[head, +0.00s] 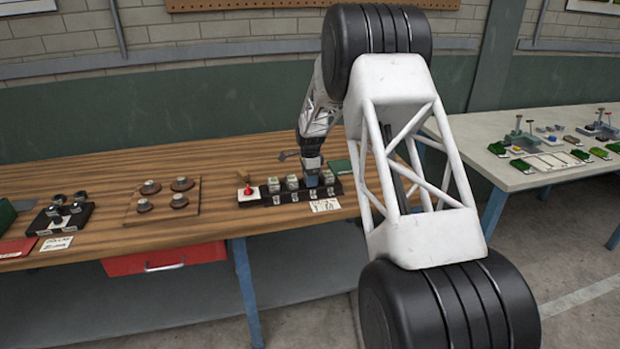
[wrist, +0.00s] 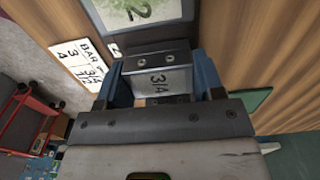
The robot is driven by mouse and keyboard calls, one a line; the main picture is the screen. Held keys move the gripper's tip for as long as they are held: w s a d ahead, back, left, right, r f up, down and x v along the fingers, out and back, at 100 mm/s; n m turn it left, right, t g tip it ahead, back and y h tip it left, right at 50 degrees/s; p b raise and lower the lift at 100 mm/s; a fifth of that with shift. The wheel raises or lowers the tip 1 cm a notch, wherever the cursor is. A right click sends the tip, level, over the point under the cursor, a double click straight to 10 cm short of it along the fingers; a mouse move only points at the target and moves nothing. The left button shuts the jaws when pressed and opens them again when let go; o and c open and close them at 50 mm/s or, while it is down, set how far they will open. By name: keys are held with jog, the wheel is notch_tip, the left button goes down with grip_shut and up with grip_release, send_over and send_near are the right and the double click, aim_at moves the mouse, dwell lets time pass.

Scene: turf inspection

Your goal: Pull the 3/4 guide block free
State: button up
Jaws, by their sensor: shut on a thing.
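The 3/4 guide block (wrist: 158,82) is a grey metal block with "3/4" on its face and two screw holes on top. In the wrist view my gripper (wrist: 158,90) has its blue fingers on both sides of it, shut on it. In the head view my gripper (head: 312,166) points down over the right part of a black rack (head: 290,199) on the wooden bench, where several grey blocks stand in a row. Whether the held block still sits in the rack is hidden.
A white card (wrist: 78,64) with "BAR" and fractions lies beside the rack; it also shows in the head view (head: 325,205). A red knob (head: 248,190) is at the rack's left end. A wooden board (head: 160,205) with several round parts lies further left, with bare bench between.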

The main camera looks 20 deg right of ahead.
jog(key=shift+r, duration=1.1)
dwell(0.3)
jog(key=shift+r, duration=2.45)
